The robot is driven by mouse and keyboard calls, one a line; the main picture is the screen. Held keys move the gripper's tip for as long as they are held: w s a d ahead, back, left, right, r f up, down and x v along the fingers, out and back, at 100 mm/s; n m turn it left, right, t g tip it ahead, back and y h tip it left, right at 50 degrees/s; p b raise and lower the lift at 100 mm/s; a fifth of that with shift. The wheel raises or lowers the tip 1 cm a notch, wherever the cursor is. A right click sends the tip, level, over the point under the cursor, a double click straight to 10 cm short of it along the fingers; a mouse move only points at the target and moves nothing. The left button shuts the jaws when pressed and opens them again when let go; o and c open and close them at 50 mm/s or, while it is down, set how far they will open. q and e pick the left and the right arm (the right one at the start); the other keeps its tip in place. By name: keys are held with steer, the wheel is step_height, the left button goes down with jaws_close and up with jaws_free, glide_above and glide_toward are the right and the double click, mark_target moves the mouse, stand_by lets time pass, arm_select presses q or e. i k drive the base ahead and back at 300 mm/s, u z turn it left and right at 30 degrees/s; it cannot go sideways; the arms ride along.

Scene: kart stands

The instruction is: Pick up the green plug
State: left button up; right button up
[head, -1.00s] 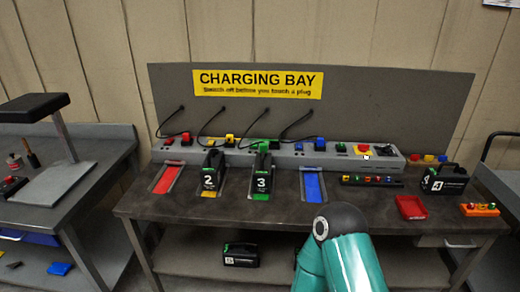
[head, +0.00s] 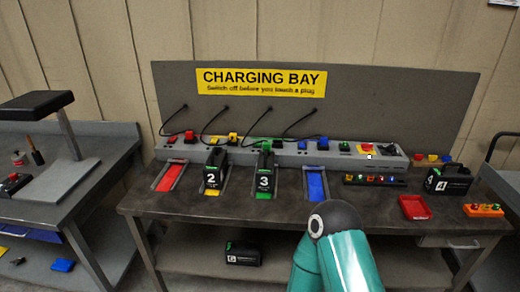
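The green plug (head: 277,143) is in the row on the grey charging strip (head: 218,153) at the back of the bench. A dark cable runs up from it. It stands just behind and right of the battery marked 3 (head: 265,180), which partly covers that spot. The red plug (head: 190,136), yellow plug (head: 233,138) and blue plug (head: 323,143) are in the same row. Neither of my grippers is in view. Only a teal link of my arm shows at the bottom, in front of the bench.
Battery 2 (head: 212,178) stands in the yellow bay, and battery 4 (head: 448,181) stands at the right. The red bay (head: 168,178) and blue bay (head: 316,186) are empty. A red tray (head: 414,208) and an orange block (head: 483,210) lie at the right front.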

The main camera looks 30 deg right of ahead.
mark_target(265, 145)
steer(key=z, duration=1.35)
steer(key=i, duration=0.1)
steer(key=u, duration=2.75)
steer(key=k, duration=1)
steer(key=z, duration=1.45)
steer(key=i, duration=1.1)
steer(key=z, duration=0.05)
